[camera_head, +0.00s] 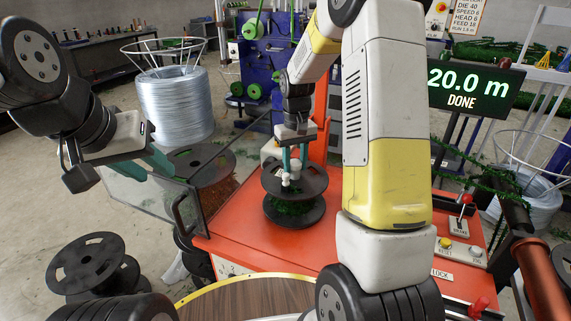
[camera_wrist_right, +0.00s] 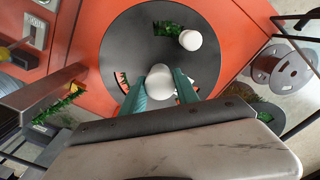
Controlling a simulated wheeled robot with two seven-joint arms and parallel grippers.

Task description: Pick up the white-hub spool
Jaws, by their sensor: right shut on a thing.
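The white-hub spool (camera_head: 280,184) has black flanges with green tinsel-like wire between them. It is over the orange machine top, upright. I cannot tell whether it touches the surface. My right gripper (camera_head: 291,172) points straight down above it. In the right wrist view the teal fingers of my right gripper (camera_wrist_right: 159,92) close on a white knob (camera_wrist_right: 160,78) at the spool's middle. A second white knob (camera_wrist_right: 190,40) stands on the upper flange (camera_wrist_right: 135,45). My left gripper (camera_head: 165,165) hangs to the left, apart from the spool, near a clear panel; its finger gap is unclear.
The orange machine top (camera_head: 240,245) has bare room around the spool. A clear door panel with a black handle (camera_head: 182,212) stands at its left edge. Empty black spools (camera_head: 88,262) lie on the floor at left. A control panel with red-knobbed lever (camera_head: 467,199) is at right.

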